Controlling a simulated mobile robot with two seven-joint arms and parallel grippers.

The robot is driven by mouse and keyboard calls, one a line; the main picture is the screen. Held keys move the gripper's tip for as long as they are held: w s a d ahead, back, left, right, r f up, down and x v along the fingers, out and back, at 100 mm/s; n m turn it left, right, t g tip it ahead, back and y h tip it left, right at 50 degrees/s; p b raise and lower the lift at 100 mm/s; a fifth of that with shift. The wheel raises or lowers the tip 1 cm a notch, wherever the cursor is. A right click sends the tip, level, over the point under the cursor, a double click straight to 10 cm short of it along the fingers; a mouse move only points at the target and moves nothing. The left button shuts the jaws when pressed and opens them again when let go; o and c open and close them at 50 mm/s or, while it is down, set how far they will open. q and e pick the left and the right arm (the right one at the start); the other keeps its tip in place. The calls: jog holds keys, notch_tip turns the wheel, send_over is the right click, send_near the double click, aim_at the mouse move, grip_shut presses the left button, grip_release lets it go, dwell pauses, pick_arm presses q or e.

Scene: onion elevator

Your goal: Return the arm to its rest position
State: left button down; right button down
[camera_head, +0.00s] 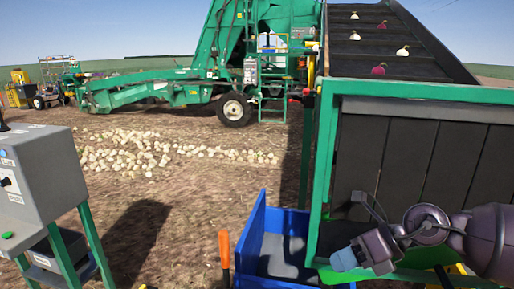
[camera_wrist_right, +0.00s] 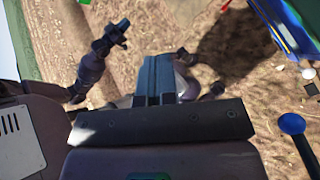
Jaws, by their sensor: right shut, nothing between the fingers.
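My right arm enters the head view from the right edge, bent in front of the dark panels of the green-framed elevator (camera_head: 408,90). My right gripper (camera_head: 343,260) is shut and empty, in front of the elevator's lower part and close to the right side of a blue bin (camera_head: 254,222). In the right wrist view its blue-grey fingers (camera_wrist_right: 155,75) are together, above bare soil. Another dark arm shows at the left of that view, probably my left arm, with a small dark end (camera_wrist_right: 115,36); its jaws are too unclear to tell.
A grey control box (camera_head: 38,172) on green legs stands at the left. An orange handle (camera_head: 224,248) stands beside the blue bin. White onions (camera_head: 125,152) lie on the soil. A green harvester (camera_head: 215,80) stands behind. White and red onions are on the sloping belt (camera_head: 385,45).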

jog(key=w+a+r+m+t+y, duration=0.45)
jog(key=m+t+y, duration=0.25)
jog(key=m, duration=0.3)
jog(key=d+f+m+t+h, duration=0.3)
jog(key=f+m+t+h, duration=0.15)
jog(key=m, duration=0.45)
jog(key=d+f+m+t+h, duration=0.4)
jog(key=f+m+h, duration=0.15)
jog(key=m, duration=0.45)
jog(key=s+d+f+m+g+h, duration=0.1)
jog(key=s+d+f+m+h, duration=0.2)
jog(key=f, duration=0.4)
jog(key=s+d+f+m+g+h, duration=0.1)
jog(key=s+d+f+m, duration=0.1)
jog(key=s+f+m, duration=0.3)
pick_arm(q)
jog(key=shift+s+f, duration=0.6)
jog(key=shift+f, duration=0.2)
pick_arm(e)
jog(key=s+d+f+m+g+h, duration=0.3)
jog(key=s+f+m+g, duration=0.1)
jog(key=s+f, duration=0.9)
jog(key=shift+s+d+f+m, duration=0.25)
jog(key=shift+s+m, duration=0.35)
jog(key=shift+s, duration=0.5)
pick_arm(q)
jog(key=shift+a+r, duration=0.1)
pick_arm(e)
jog(key=shift+a, duration=0.1)
